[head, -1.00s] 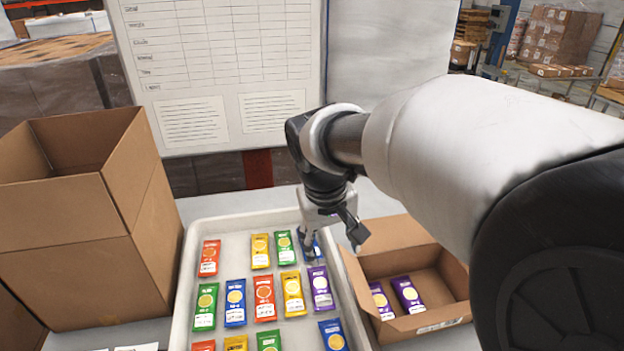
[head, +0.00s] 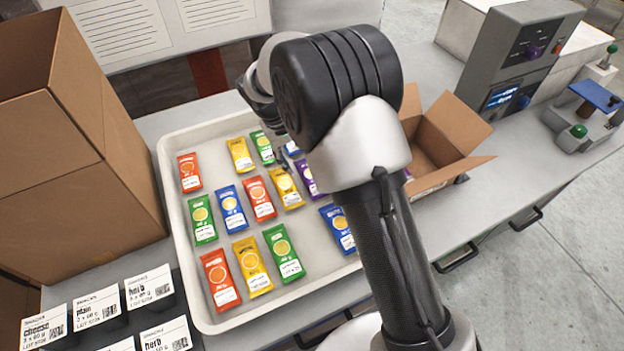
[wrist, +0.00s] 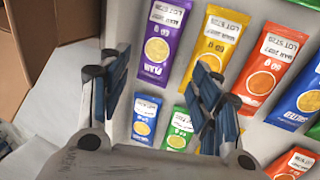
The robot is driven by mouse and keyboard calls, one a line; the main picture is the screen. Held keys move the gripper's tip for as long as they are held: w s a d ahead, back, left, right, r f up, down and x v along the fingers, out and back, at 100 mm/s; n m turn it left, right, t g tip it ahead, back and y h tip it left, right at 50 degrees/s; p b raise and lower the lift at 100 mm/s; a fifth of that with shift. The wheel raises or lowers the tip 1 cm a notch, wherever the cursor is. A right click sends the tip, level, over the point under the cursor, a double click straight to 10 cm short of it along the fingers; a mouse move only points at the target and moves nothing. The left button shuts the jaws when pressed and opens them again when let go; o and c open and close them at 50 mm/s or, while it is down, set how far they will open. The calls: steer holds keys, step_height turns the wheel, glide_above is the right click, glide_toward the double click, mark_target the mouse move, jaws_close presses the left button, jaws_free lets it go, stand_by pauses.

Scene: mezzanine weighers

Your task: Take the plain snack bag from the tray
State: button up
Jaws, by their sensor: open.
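My gripper (wrist: 158,75) is open and empty in the wrist view, its two fingers apart above the bags. A small blue bag (wrist: 146,118) lies between the fingers, with a green bag (wrist: 178,130) beside it. A purple bag (wrist: 164,40) lies just beyond the fingertips. In the head view these lie near the right side of the white tray (head: 179,240), among rows of red, yellow, green and blue bags. The flavour names are too small to read, so I cannot tell which bag is plain.
An open cardboard box (head: 452,140) stands right of the tray, partly behind my arm. A tall carton (head: 80,160) stands at left. Label cards (head: 98,308) reading cheese, plain and herb stand at front left. A grey control unit (head: 510,60) is at back right.

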steer(key=b, duration=0.1)
glide_above(310, 175)
steer(key=a, duration=0.2)
steer(key=x, duration=0.4)
steer(key=shift+s+a+f, duration=0.25)
steer(key=shift+a+f, duration=0.05)
steer(key=shift+a, duration=0.05)
steer(key=b+x, duration=0.2)
steer(key=x, duration=0.3)
steer(key=shift+s+d+f, duration=0.1)
steer(key=shift+s, duration=0.1)
steer(key=shift+c, duration=0.2)
steer(key=shift+s+d, duration=0.1)
steer(key=c, duration=0.8)
